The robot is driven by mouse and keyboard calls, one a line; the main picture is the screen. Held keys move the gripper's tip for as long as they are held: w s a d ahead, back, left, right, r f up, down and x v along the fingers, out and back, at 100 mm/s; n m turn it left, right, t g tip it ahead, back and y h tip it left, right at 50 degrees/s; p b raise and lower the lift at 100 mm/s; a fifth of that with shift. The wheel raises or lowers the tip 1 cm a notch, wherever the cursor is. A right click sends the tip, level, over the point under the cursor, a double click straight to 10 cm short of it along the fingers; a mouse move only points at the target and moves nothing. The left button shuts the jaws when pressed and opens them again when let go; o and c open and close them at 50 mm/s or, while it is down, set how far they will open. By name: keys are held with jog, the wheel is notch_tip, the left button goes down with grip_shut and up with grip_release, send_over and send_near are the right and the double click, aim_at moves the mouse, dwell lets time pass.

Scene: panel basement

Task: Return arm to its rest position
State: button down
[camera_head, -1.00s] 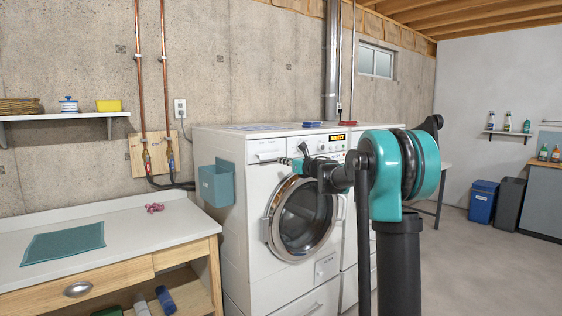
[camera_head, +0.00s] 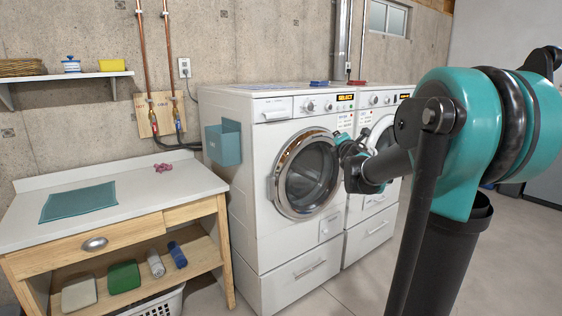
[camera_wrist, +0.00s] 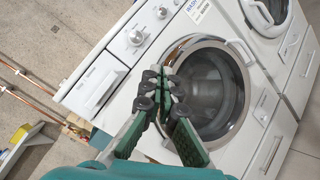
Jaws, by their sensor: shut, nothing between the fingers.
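My arm, teal and black, fills the right side of the head view. Its forearm reaches left toward the washers, and my gripper (camera_head: 342,140) shows small at its far end. In the wrist view my gripper (camera_wrist: 163,78) is shut with its dark green fingers together and nothing between them. Behind it is the white front-loading washer (camera_head: 262,225), with its round door (camera_head: 308,174) shut. The washer also shows in the wrist view (camera_wrist: 112,60). I cannot tell the exact gap between the fingertips and the washer.
A second white machine (camera_head: 372,250) stands right of the washer. A teal bin (camera_head: 223,145) hangs on the washer's side. A counter (camera_head: 140,205) at left bears a teal cloth (camera_head: 79,202) and a pink item (camera_head: 163,167). A shelf (camera_head: 40,78) is above. Floor shows in front.

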jog(key=s+d+f+m+g+h, duration=0.2)
jog(key=s+d+f+m+g, duration=0.15)
jog(key=s+f+m, duration=0.6)
jog(key=s+d+f+m+g+h, duration=0.2)
jog(key=s+f+m+g, duration=0.2)
jog(key=s+f+m, duration=0.5)
jog(key=s+a+f+m+g+y, duration=0.2)
jog(key=s+a+f+g, duration=0.1)
jog(key=s+f, duration=0.6)
jog(key=s+a+f+m+g+y, duration=0.2)
jog(key=s+a+f, duration=0.3)
jog(key=s+f, duration=0.4)
jog(key=s+m+g, duration=0.1)
jog(key=s, duration=0.2)
jog(key=shift+s+f+m+g, duration=0.25)
jog(key=shift+s+m+g, duration=0.1)
